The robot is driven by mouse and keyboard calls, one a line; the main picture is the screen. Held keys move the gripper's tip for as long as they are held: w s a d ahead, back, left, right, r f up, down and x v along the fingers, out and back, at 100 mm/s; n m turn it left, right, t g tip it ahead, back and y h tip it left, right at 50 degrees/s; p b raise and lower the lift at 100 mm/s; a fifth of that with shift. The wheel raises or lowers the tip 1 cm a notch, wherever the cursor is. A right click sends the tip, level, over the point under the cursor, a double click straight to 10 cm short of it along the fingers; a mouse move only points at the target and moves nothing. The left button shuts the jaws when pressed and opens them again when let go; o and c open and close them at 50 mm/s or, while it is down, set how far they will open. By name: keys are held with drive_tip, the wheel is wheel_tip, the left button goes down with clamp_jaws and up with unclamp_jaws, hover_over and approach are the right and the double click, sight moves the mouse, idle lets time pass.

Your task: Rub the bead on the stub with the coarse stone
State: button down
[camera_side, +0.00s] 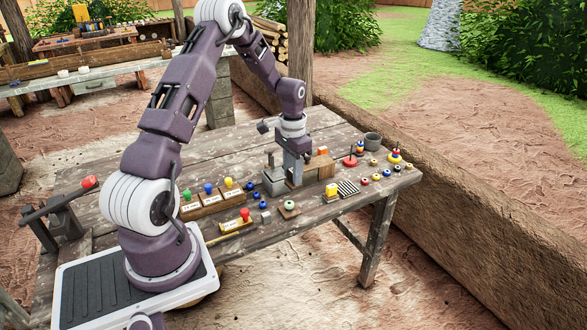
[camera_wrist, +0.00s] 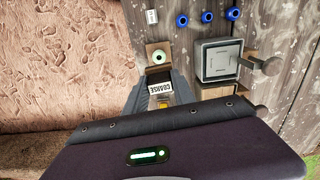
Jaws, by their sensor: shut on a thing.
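My gripper (camera_wrist: 160,91) is shut on the coarse stone (camera_wrist: 160,87), a pale block whose label reads COARSE in the wrist view. In the side view my gripper (camera_side: 294,182) points down over the table, and the stone cannot be made out clearly there. A pale green bead (camera_wrist: 158,56) sits on a small wooden base, just beyond the stone in the wrist view. The bead (camera_side: 289,204) also shows in the side view, in front of my gripper and apart from it. The stub is hidden under or inside the bead.
A grey square box (camera_side: 274,182) stands close left of my gripper, and a wooden block (camera_side: 319,167) close right. Several blue beads (camera_side: 256,197) lie to the left. A yellow block (camera_side: 331,189) and dark grate (camera_side: 348,188) lie right.

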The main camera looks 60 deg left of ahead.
sight(293, 189)
drive_tip(key=shift+f, duration=2.85)
drive_tip(key=shift+s+f, duration=0.15)
drive_tip(key=shift+s, duration=1.05)
drive_tip(key=shift+w, duration=1.2)
drive_tip(key=shift+s, duration=1.35)
drive_tip(key=shift+w, duration=1.4)
drive_tip(key=shift+r, duration=4.1)
